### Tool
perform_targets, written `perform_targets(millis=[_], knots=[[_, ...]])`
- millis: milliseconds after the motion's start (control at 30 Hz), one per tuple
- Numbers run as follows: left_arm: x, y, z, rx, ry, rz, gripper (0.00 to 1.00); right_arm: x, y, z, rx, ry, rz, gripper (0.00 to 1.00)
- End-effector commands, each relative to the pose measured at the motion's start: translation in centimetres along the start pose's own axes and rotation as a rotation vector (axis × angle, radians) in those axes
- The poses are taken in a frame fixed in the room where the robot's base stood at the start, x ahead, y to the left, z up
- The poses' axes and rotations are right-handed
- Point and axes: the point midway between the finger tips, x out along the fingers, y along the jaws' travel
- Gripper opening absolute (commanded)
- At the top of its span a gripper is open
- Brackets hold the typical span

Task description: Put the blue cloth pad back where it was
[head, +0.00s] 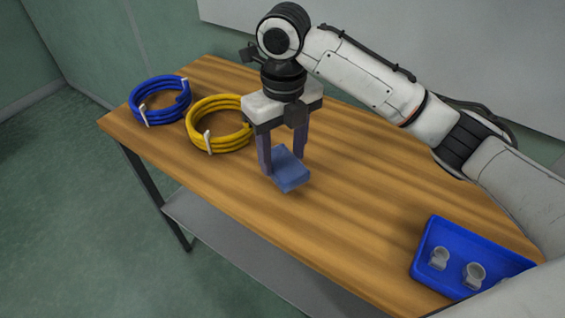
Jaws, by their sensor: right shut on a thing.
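The blue cloth pad (290,171) is a small block-shaped pad near the middle of the wooden table, in the head view. My right gripper (282,160) reaches down from above and is shut on the pad, with a finger on either side of it. The pad is slightly tilted in the picture. I cannot tell whether its underside touches the table. My left gripper is not in view.
A coiled blue hose (147,116) and a coiled yellow hose (203,147) lie at the table's left end. A blue tray (421,258) with several grey fittings (474,272) stands at the right. The wooden table (350,220) is bare between pad and tray.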

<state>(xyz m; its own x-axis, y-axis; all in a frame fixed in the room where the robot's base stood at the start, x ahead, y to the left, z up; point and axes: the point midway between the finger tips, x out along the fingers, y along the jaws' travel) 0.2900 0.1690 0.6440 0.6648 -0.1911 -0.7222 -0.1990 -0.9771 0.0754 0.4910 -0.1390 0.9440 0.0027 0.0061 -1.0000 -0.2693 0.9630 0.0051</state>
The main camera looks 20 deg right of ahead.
Motion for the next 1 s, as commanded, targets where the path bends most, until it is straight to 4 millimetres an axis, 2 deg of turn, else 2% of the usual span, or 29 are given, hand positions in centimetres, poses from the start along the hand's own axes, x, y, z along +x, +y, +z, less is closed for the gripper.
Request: perform_targets(millis=[200,533,567,633,1000], knots=[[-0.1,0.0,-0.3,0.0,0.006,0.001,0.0,3.0,-0.1,-0.1,0.0,0.003,0.0,0.32],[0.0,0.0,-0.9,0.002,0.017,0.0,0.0,3.3,-0.1,-0.1,0.0,0.001,-0.001,0.32],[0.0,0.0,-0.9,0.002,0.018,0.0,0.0,3.3,-0.1,-0.1,0.0,0.001,-0.001,0.55],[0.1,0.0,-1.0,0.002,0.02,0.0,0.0,3.3,-0.1,-0.1,0.0,0.001,-0.001,0.67],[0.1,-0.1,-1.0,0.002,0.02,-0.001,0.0,2.9,-0.1,0.0,0.0,0.0,-0.001,0.69]])
